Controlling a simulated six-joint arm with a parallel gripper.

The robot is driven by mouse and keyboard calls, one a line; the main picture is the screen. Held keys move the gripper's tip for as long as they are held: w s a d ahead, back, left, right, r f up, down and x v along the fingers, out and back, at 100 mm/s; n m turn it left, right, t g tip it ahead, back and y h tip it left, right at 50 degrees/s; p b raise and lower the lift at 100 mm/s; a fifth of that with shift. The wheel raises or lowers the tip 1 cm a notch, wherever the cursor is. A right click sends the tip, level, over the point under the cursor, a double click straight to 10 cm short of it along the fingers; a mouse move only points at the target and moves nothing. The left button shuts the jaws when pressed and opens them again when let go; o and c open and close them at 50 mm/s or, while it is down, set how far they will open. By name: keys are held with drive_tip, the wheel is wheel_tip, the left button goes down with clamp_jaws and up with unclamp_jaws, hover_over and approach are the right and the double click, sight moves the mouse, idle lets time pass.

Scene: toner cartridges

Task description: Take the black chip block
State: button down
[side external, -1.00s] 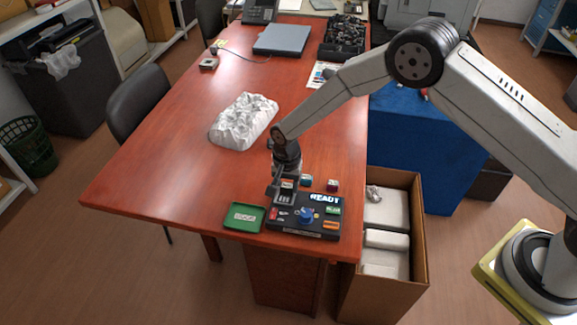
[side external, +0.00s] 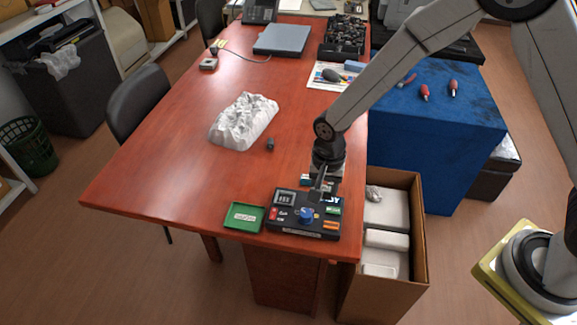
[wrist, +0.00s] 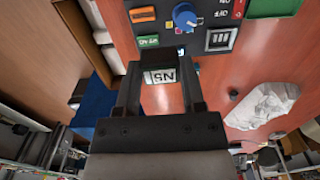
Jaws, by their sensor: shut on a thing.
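My gripper (wrist: 161,85) is shut on a small dark block (wrist: 159,76) with a white label, seen between the fingers in the wrist view. Whether this is the black chip block is hard to tell.
A green tray (side external: 244,217) lies left of the panel, which has a blue knob (side external: 306,215). A white crumpled form (side external: 243,121) lies mid-table. An open carton (side external: 420,240) stands off the table's right edge.

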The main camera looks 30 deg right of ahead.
drive_tip(key=shift+s+d+r, duration=0.1)
drive_tip(key=shift+s+r, duration=0.1)
drive_tip(key=shift+s, duration=0.2)
drive_tip(key=shift+s+d+r, duration=0.1)
drive_tip(key=shift+s+r, duration=0.05)
drive_tip(key=shift+s, duration=0.25)
drive_tip(key=shift+w, duration=0.1)
